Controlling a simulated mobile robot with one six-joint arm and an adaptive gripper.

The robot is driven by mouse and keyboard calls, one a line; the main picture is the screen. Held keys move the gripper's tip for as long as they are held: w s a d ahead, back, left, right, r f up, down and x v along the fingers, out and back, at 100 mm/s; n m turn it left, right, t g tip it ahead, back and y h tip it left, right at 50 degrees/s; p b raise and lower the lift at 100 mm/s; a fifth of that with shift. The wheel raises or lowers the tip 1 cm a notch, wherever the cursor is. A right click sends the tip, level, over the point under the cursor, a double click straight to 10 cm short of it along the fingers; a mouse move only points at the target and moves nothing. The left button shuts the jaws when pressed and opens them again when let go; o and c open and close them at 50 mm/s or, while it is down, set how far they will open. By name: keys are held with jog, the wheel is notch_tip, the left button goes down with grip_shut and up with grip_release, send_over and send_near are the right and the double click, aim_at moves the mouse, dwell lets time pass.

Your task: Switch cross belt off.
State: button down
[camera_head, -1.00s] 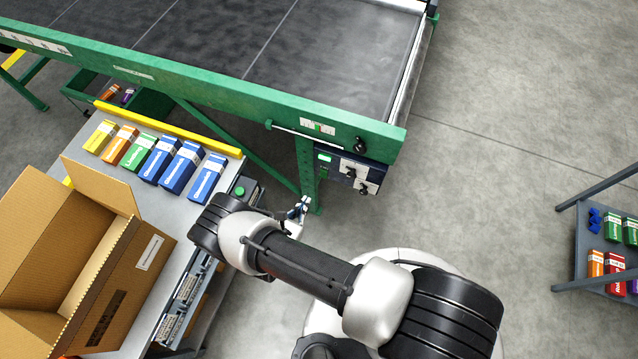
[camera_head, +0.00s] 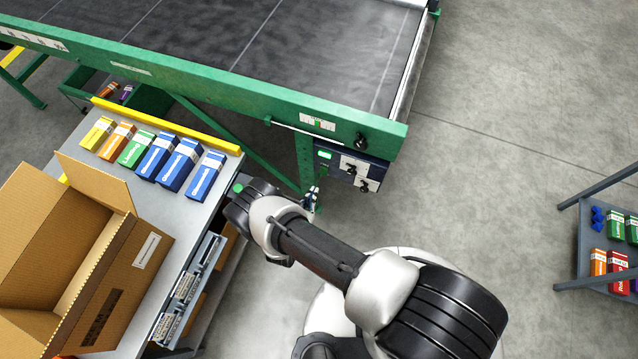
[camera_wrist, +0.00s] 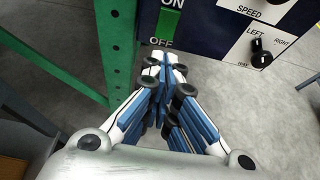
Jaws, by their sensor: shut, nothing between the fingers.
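A dark blue control box (camera_head: 345,168) hangs under the right end of the green conveyor frame. In the wrist view its face (camera_wrist: 210,30) carries a green switch (camera_wrist: 169,24) between the labels ON and OFF. A black knob (camera_wrist: 261,54) sits to the right on a white plate marked LEFT and RIGHT, below a plate marked SPEED. My gripper (camera_wrist: 165,65) is shut and empty, its fingertips just below the OFF label in the picture; I cannot tell if they touch the box. In the head view my gripper (camera_head: 311,198) is small, below the box's left side.
A green perforated leg (camera_head: 305,160) stands left of the box. A table (camera_head: 222,200) with coloured cartons (camera_head: 157,157) and an open cardboard box (camera_head: 120,280) is to the left. A shelf (camera_head: 577,240) stands far right. Grey floor right of the conveyor is clear.

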aim_at(324, 171)
jog(key=r+b+x, duration=0.1)
jog(key=x, duration=0.5)
jog(key=shift+w, duration=0.5)
